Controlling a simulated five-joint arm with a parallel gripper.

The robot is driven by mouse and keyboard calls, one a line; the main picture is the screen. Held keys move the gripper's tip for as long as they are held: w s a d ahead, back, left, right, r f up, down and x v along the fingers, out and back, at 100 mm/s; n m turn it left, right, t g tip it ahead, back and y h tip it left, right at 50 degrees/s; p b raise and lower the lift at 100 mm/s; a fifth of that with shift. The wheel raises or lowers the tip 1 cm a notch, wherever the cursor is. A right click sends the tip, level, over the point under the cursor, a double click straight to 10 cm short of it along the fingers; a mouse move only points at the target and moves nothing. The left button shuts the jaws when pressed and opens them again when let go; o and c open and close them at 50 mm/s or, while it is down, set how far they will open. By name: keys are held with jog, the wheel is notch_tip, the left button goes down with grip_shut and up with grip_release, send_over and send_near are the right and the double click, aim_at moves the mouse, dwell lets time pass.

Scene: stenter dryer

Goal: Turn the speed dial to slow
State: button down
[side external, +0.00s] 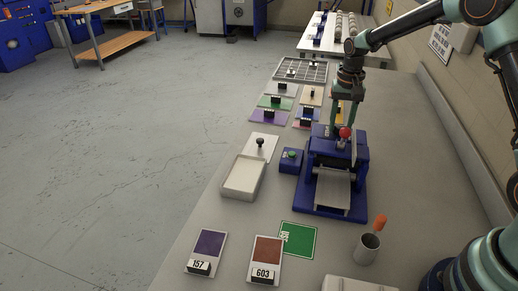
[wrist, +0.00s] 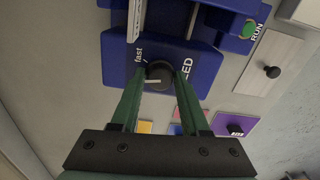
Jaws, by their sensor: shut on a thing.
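The speed dial (wrist: 159,72) is a round black knob with a pale pointer mark, on the blue panel of the dryer (wrist: 118,68). In the wrist view the pointer lies roughly sideways, toward the left. The word "fast" is printed just above left of the dial, and "ED" shows at its right; no "slow" label is visible. My gripper (wrist: 160,78) has its two green fingers on either side of the dial and is shut on it. In the side view the blue dryer (side external: 322,205) stands on the bench; my gripper (side external: 338,122) is at its far side, and the dial is hidden.
A blue box with a green RUN button (side external: 291,155) stands beside the dryer. A white tray (side external: 243,190) is to its left. Colour cards and a grid rack (side external: 302,69) lie beyond. A cup (side external: 367,248) and a green card (side external: 299,239) are in front.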

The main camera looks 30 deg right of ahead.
aim_at(341, 126)
jog(key=shift+n, duration=1.7)
jog(key=shift+c, duration=2)
grip_release()
notch_tip(341, 126, up, 12)
jog(key=shift+r, duration=0.1)
